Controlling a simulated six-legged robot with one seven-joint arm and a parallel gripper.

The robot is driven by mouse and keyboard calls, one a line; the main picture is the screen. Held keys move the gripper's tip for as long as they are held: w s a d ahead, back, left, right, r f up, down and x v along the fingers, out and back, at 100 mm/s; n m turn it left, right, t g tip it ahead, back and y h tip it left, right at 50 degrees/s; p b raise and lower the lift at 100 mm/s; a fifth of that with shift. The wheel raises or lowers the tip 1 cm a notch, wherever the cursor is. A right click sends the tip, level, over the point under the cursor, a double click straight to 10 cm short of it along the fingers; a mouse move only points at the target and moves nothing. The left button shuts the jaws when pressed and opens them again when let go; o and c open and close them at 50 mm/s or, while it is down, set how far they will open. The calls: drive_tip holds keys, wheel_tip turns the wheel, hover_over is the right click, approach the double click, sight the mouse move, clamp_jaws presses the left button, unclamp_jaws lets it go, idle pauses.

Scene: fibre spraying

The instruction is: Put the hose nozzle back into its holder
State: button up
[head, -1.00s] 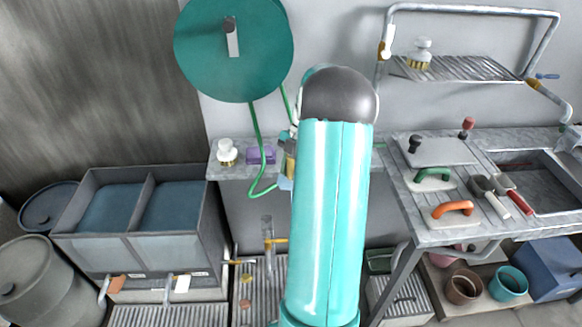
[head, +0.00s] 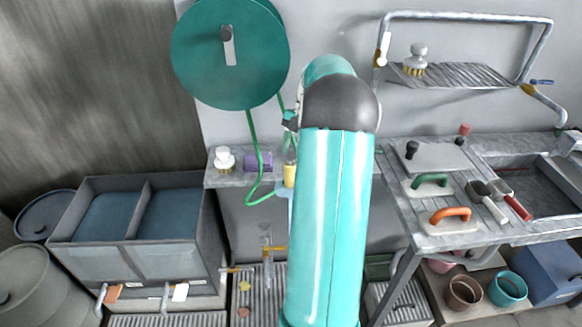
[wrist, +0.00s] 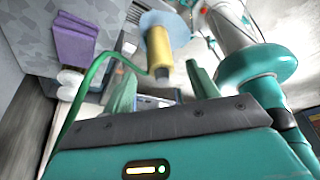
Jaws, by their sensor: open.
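The hose nozzle (head: 290,174) is a yellow cylinder just left of my arm, at the shelf's front edge in the head view. It also shows in the wrist view (wrist: 159,45), with a black end towards my gripper and a pale blue round part (wrist: 166,20) at its far end. I cannot tell whether this pale blue part is the holder or how deep the nozzle sits. A green hose (wrist: 84,88) runs up to the black end. My gripper (wrist: 161,84) is open, its teal fingers apart and short of the nozzle. In the head view my gripper (head: 290,122) is above the nozzle.
A green hose reel (head: 200,60) hangs on the wall. A white-topped brush (head: 224,158) and a purple block (head: 258,162) lie on the shelf left of the nozzle. A twin tank (head: 135,240) stands at left, and a bench with tools (head: 440,235) at right.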

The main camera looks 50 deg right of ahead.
drive_tip(key=v, duration=0.5)
drive_tip(key=shift+r, duration=0.15)
idle(0.5)
